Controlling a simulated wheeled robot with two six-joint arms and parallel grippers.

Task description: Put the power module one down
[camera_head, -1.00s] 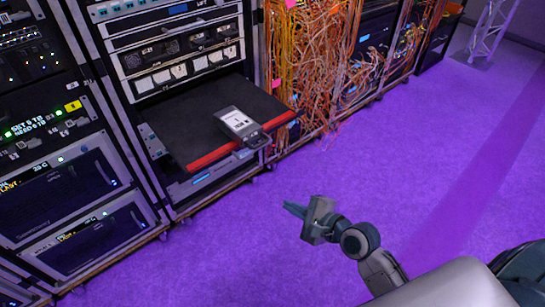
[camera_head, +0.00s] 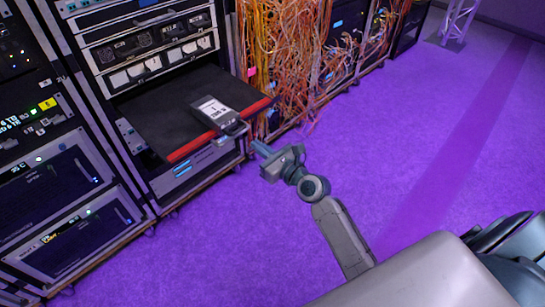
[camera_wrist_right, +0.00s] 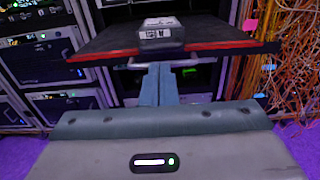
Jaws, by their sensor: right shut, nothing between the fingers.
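The power module (camera_head: 216,112) is a dark grey box with a white label and a handle at its front end. It lies on the black shelf (camera_head: 150,108) that sticks out of the rack, with its handle end over the red front edge. In the right wrist view the module (camera_wrist_right: 161,33) sits on the shelf at the top centre. My right gripper (camera_head: 259,148) is in front of the shelf, near the handle, shut and empty. Its fingers (camera_wrist_right: 158,85) point at the shelf front, just below the module. My left gripper is not in view.
Racks with lit panels (camera_head: 60,180) stand to the left of the shelf. Orange cables (camera_head: 280,50) hang in a thick tangle to its right. The purple floor (camera_head: 400,130) is open on the right, up to a metal truss (camera_head: 459,20) at the back.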

